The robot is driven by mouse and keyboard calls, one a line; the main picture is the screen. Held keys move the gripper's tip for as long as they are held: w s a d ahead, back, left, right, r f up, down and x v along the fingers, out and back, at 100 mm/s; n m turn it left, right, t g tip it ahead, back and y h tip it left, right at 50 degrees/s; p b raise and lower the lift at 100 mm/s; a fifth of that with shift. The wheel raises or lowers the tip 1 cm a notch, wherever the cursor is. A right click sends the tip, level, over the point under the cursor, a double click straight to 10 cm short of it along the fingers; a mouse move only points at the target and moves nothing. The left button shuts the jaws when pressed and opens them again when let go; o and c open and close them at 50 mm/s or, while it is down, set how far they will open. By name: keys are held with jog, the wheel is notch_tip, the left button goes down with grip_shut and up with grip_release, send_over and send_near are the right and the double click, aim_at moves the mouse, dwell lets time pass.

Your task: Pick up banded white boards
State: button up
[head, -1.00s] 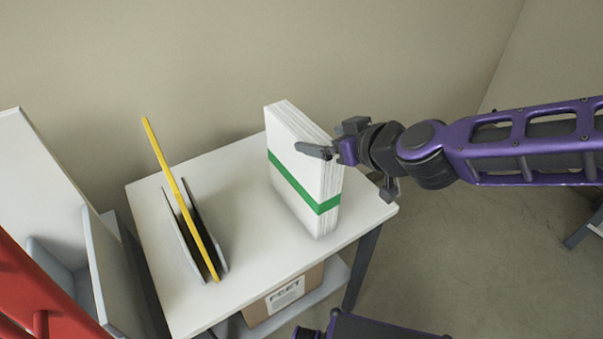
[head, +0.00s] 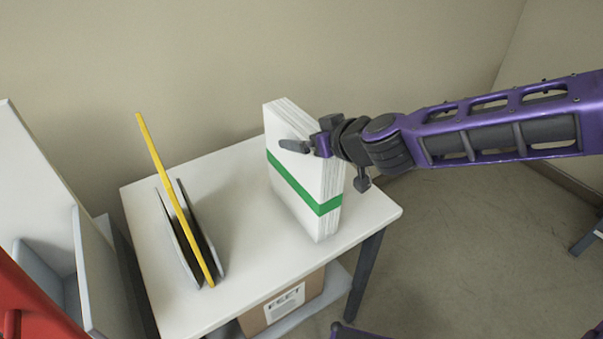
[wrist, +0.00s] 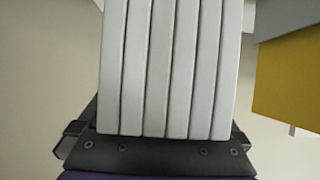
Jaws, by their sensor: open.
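The banded white boards (head: 318,212) stand upright as a thick stack on the white table, with a green band (head: 300,188) around them. My gripper (head: 317,146) is at their upper right edge in the head view. One dark finger lies across the front face above the band; the other is hidden behind the stack. In the wrist view the board edges (wrist: 170,65) fill the middle, with my open gripper (wrist: 158,138) spanning both sides of them. Whether the fingers touch the boards, I cannot tell.
The white table (head: 245,250) also bears a grey rack (head: 173,238) holding a thin yellow board (head: 165,168), left of the stack with bare tabletop between. A cardboard box (head: 256,318) sits on the lower shelf. A wall rises behind.

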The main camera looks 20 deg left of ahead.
jog(key=shift+c, duration=0.2)
grip_shut()
dwell(0.3)
jog(key=shift+r, duration=0.15)
